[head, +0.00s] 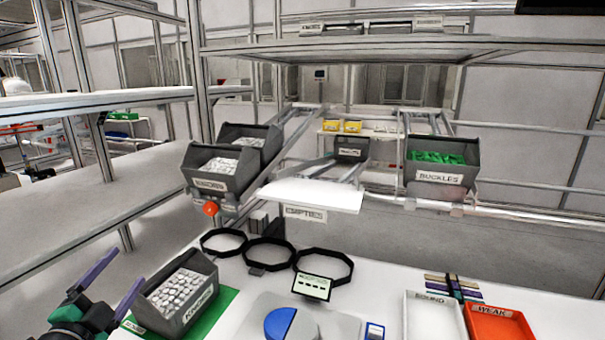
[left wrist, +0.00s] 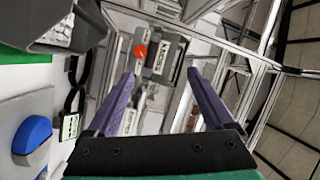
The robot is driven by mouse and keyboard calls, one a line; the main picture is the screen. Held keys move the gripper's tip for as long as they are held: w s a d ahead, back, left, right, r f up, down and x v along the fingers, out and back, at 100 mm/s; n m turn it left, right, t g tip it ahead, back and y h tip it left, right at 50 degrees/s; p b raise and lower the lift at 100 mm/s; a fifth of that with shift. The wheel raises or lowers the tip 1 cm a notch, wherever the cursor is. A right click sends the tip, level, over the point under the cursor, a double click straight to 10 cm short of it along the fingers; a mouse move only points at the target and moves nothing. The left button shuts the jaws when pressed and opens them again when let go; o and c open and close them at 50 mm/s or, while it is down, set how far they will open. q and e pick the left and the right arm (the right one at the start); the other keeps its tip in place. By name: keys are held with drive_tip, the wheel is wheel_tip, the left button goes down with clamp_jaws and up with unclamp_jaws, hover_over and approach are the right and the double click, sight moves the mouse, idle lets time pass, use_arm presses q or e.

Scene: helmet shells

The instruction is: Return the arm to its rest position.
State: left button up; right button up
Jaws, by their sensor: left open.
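My left gripper (head: 110,283) is at the lower left of the head view, with its two purple fingers spread apart and nothing between them. It is just left of a grey bin (head: 205,308) of white pieces, which stands on a green mat (head: 222,305) on the white table. In the left wrist view the left gripper (left wrist: 162,78) also shows open and empty, with racking beyond its fingers. The same grey bin shows at the upper left of the left wrist view (left wrist: 30,45). My right gripper is not in view.
Black rings (head: 270,254) lie on the table behind a grey device with a blue disc (head: 280,323). A white tray (head: 408,320) and a red tray (head: 497,325) are at the right. A rack behind holds a bin labelled BUCKLES (head: 440,178). Shelving (head: 90,100) flanks the left.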

use_arm(q)
drive_tip(key=s+f+n+g+y, duration=0.1)
drive_tip(key=s+f+n+g, duration=0.25)
drive_tip(key=f, duration=0.55)
drive_tip(key=s+f+n+g+y, duration=0.25)
drive_tip(key=f+n+g, duration=0.25)
drive_tip(key=f, duration=0.4)
drive_tip(key=s+d+f+n+g+h, duration=0.3)
drive_tip(key=s+d+f+g+h, duration=0.3)
drive_tip(key=s+d+f, duration=0.5)
drive_tip(key=s+f+g+y+b, duration=0.1)
drive_tip(key=s+f, duration=0.1)
drive_tip(key=f, duration=1.1)
drive_tip(key=s+f+g+y+b, duration=0.1)
drive_tip(key=s+f, duration=0.1)
drive_tip(key=f, duration=1.1)
drive_tip(key=s+a+f+g+b, duration=0.1)
drive_tip(key=s+a+f, duration=0.1)
drive_tip(key=s+f, duration=1.2)
drive_tip(key=shift+s+a+m+b, duration=0.3)
drive_tip(key=shift+s+m+b, duration=0.15)
drive_tip(key=shift+s, duration=0.5)
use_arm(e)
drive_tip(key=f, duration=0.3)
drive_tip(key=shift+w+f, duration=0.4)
